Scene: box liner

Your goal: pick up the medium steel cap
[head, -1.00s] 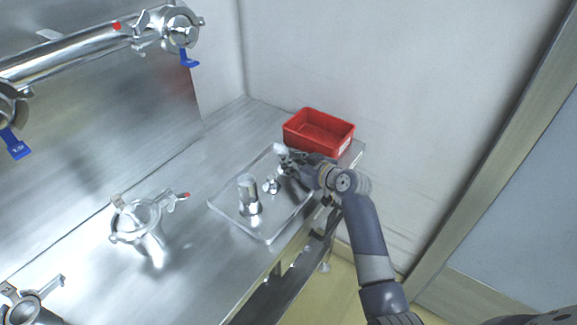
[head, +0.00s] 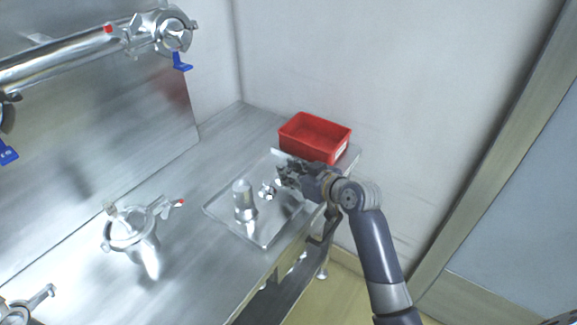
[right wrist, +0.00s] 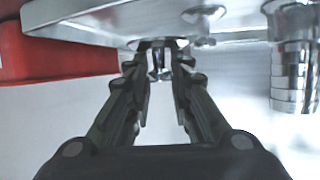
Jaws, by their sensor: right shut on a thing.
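My right gripper (head: 284,174) is over the far right part of the clear tray (head: 225,226) in the head view. In the right wrist view its fingers (right wrist: 160,72) are shut on a small shiny steel piece, which I take as the medium steel cap (right wrist: 158,62). In the head view the gripper hides that cap. A smaller steel piece (head: 267,190) stands on the tray just left of the gripper. A taller steel cylinder (head: 244,203) stands further left and also shows at the right of the wrist view (right wrist: 294,65). My left gripper is not in view.
A red bin (head: 315,137) stands right behind the tray at the bench's far end. A steel clamp fitting (head: 132,230) stands on the bench (head: 190,180) to the left. Steel pipework (head: 75,55) with blue handles hangs above at the upper left.

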